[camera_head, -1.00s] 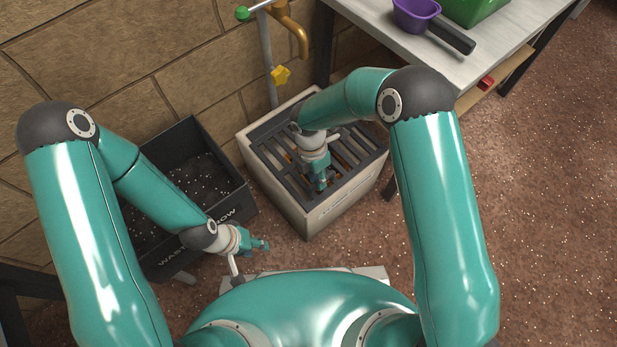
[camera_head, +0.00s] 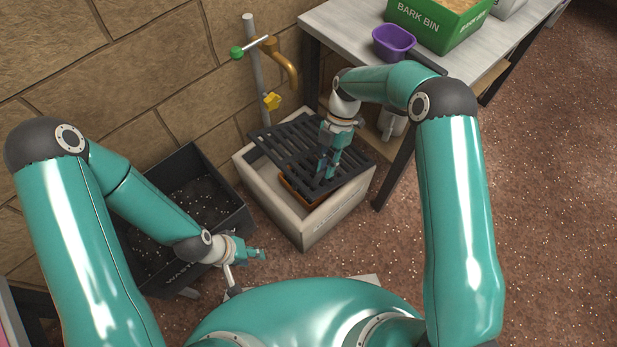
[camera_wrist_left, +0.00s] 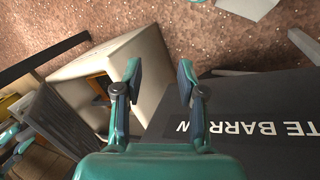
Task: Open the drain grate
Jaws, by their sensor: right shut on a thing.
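The dark slatted drain grate (camera_head: 285,150) is raised and tilted above the pale sink box (camera_head: 302,225). Its near edge is lifted clear, and an orange-brown thing (camera_head: 293,192) shows in the box under it. My right gripper (camera_head: 324,178) is shut on the grate near its front right part.
The dark waste barrow (camera_head: 240,218) stands left of the box. A tap (camera_head: 285,65) and a pipe with a yellow knob (camera_head: 271,101) rise behind the box. A table (camera_head: 350,35) at the right back holds a purple scoop (camera_head: 394,43) and a green bark bin (camera_head: 430,25).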

